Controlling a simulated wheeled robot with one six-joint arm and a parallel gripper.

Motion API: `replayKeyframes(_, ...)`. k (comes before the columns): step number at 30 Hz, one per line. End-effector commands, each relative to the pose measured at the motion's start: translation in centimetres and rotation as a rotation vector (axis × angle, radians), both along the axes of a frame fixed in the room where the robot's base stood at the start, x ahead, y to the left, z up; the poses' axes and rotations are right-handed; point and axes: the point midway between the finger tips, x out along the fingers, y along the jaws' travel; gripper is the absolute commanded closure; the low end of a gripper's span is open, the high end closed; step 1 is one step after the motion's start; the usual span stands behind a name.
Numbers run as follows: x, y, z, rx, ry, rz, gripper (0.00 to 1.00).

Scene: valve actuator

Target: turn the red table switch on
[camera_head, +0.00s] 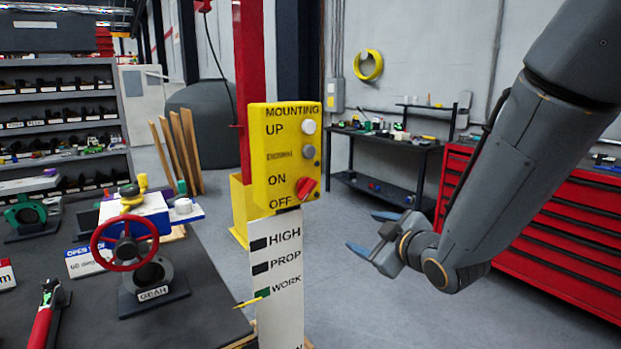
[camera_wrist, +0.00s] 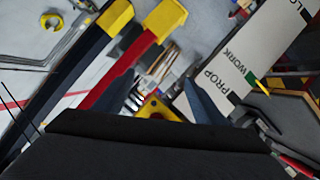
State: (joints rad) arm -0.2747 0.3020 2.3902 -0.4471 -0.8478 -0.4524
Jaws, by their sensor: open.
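The red switch (camera_head: 306,188) is a knob low on the right part of a yellow control box (camera_head: 270,150), beside the ON and OFF labels. Its handle looks tilted; I cannot tell which label it points to. My gripper (camera_head: 368,234) is open and empty, to the right of the box and lower than the knob, apart from it. In the wrist view, my two fingers (camera_wrist: 160,92) are spread, and part of the yellow box (camera_wrist: 156,108) shows low between them. The knob is not clear there.
A white board (camera_head: 279,275) marked HIGH, PROP and WORK stands below the box. A dark table (camera_head: 215,310) with a red handwheel valve (camera_head: 124,243) is at left. A red drawer cabinet (camera_head: 555,220) stands behind my arm. Open floor lies around my gripper.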

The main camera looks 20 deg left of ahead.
Motion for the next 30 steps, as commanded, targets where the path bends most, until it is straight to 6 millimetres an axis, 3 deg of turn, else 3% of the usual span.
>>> replayKeyframes(1, -0.5, 2.2, 2.0, 0.019, -0.07, 0.066, 0.36)
replayKeyframes(3, -1.2, 4.5, 4.2, 0.048, -0.162, 0.141, 0.36)
replayKeyframes(9, -2.7, 7.8, 7.5, 0.102, -0.301, 0.251, 0.36)
replayKeyframes(14, -2.2, 9.1, 7.9, 0.109, -0.32, 0.266, 0.36)
replayKeyframes(24, 1.1, 12.8, 7.9, 0.109, -0.318, 0.262, 0.36)
replayKeyframes(30, 2.0, 13.9, 7.9, 0.109, -0.318, 0.262, 0.36)
